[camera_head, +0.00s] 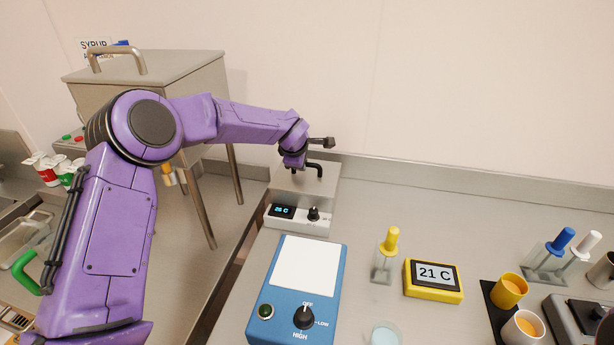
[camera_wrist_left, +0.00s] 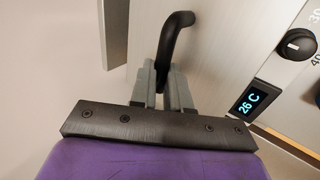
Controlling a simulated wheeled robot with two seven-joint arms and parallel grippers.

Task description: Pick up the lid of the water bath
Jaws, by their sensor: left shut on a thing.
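The water bath (camera_head: 285,215) is a steel box at the back of the bench, with a display reading 26 C and a black knob on its front. Its flat steel lid (camera_head: 323,186) covers the top and carries a black bent handle (camera_head: 316,167). My left gripper (camera_head: 295,168) is over the lid at the handle. In the left wrist view its grey fingers (camera_wrist_left: 162,88) are shut on the black handle (camera_wrist_left: 176,38). The lid looks seated on the bath; I cannot tell if there is any gap. My right gripper is not in view.
A blue device (camera_head: 295,320) with a white top stands in front of the bath. A yellow-capped holder (camera_head: 383,267), a yellow 21 C display (camera_head: 433,281) and orange-filled cups (camera_head: 509,291) are to the right. A steel hopper (camera_head: 180,70) stands behind my left arm. The bench right of the bath is clear.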

